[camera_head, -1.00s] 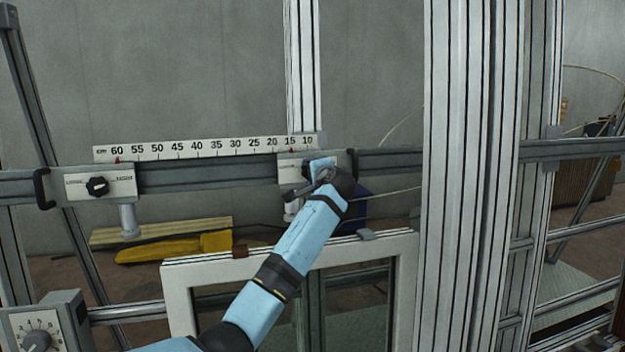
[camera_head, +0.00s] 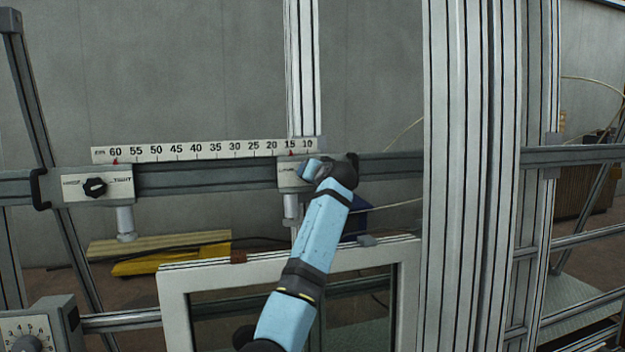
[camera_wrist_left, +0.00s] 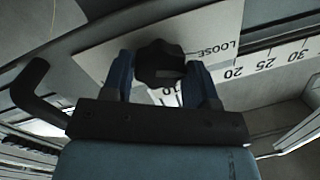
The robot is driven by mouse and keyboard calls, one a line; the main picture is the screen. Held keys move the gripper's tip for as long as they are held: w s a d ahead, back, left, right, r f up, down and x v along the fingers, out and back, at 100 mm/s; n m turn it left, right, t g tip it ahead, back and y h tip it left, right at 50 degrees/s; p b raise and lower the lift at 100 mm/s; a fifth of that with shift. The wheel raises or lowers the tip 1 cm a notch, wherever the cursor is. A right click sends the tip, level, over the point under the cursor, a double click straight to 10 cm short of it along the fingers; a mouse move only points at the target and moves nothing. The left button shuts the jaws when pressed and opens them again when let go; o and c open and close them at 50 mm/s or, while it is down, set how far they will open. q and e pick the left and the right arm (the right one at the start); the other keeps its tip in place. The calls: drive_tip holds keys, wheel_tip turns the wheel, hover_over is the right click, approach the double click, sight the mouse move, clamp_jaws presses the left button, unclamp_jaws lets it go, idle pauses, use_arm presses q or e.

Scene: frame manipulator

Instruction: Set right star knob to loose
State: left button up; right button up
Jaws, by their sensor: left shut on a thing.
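The right star knob (camera_wrist_left: 159,62) is black and lobed, on a white plate (camera_wrist_left: 190,45) with the word LOOSE beside it in the left wrist view. My left gripper (camera_wrist_left: 161,78) has its blue fingers on both sides of the knob, shut on it. In the head view my left gripper (camera_head: 313,172) is at the right carriage plate (camera_head: 288,172) on the rail, and the arm and gripper hide the knob. Which mark the knob points at cannot be told. My right gripper is not in view.
A grey rail (camera_head: 210,177) with a centimetre scale (camera_head: 200,150) runs across. The left star knob (camera_head: 95,187) sits on its own plate. A white window frame (camera_head: 172,310) stands below. A thick aluminium post (camera_head: 470,180) rises to the right. A black handle (camera_wrist_left: 35,85) is near the gripper.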

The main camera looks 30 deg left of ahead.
use_arm(q)
drive_tip(key=shift+n, duration=1)
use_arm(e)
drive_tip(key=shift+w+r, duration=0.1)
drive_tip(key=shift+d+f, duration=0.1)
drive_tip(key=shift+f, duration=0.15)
use_arm(q)
drive_tip(key=o, duration=0.9)
drive_tip(key=b+v, duration=0.1)
drive_tip(key=v, duration=1.2)
drive_tip(key=shift+s+d+r, duration=0.15)
drive_tip(key=shift+s+d, duration=0.05)
drive_tip(key=shift+s, duration=0.15)
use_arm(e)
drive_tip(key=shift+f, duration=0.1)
